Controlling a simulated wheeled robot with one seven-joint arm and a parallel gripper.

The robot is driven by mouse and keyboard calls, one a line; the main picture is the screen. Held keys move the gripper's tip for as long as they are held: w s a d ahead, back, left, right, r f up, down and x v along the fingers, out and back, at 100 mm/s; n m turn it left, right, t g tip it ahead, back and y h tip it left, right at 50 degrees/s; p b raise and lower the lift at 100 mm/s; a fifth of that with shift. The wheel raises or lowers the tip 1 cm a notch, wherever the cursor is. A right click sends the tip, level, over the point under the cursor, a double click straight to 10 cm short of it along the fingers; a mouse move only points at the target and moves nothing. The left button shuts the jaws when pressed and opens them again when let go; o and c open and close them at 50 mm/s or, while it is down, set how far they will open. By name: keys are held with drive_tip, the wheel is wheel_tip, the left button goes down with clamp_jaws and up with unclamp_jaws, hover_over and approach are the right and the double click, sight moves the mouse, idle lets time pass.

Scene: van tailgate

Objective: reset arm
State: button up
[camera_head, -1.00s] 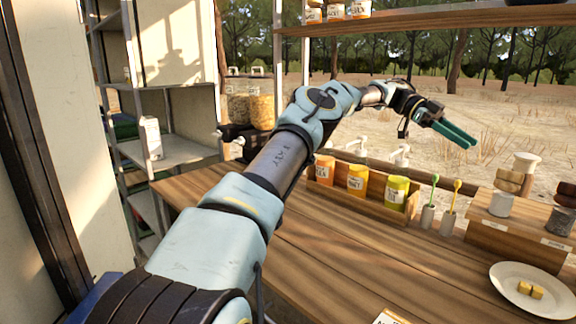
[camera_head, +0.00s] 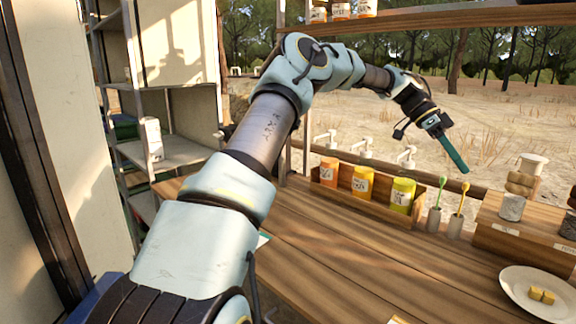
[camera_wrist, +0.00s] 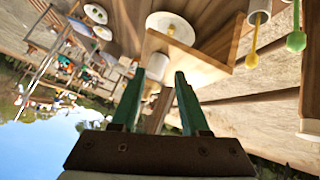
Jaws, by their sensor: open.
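My gripper (camera_head: 463,168) hangs in the air at the upper right of the head view, its green fingers pointing down and to the right. It is above and behind the back edge of the wooden table (camera_head: 330,260). In the wrist view, the two green fingers of my gripper (camera_wrist: 160,82) stand apart with nothing between them. My arm reaches up from the lower left and then across to the right.
Below my gripper are a wooden box with an orange jar (camera_head: 328,171), a yellow jar (camera_head: 362,182) and a yellow-green jar (camera_head: 401,195), and two small holders with brushes. A plate (camera_head: 520,285) lies at right. A shelf (camera_head: 420,20) spans above; metal shelving stands left.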

drive_tip(key=a+f+n+t+y, duration=0.1)
drive_tip(key=a+f+n+t, duration=0.2)
drive_tip(key=a, duration=0.5)
drive_tip(key=a+f+n+t+y, duration=0.1)
drive_tip(key=a+f+n+y, duration=0.15)
drive_tip(key=a+n, duration=0.4)
drive_tip(key=a+f+n+t, duration=0.2)
drive_tip(key=a+f, duration=0.2)
drive_tip(key=a, duration=0.5)
drive_tip(key=s+a+f+n+t+y, duration=0.1)
drive_tip(key=s+a+n, duration=0.4)
drive_tip(key=a, duration=0.6)
drive_tip(key=s+a+f+n+t+y, duration=0.1)
drive_tip(key=s+a+n, duration=0.4)
drive_tip(key=a, duration=0.7)
drive_tip(key=shift+s+f+n+t, duration=0.4)
drive_tip(key=shift+n+t, duration=0.1)
drive_tip(key=shift+n, duration=0.05)
drive_tip(key=shift+a, duration=0.1)
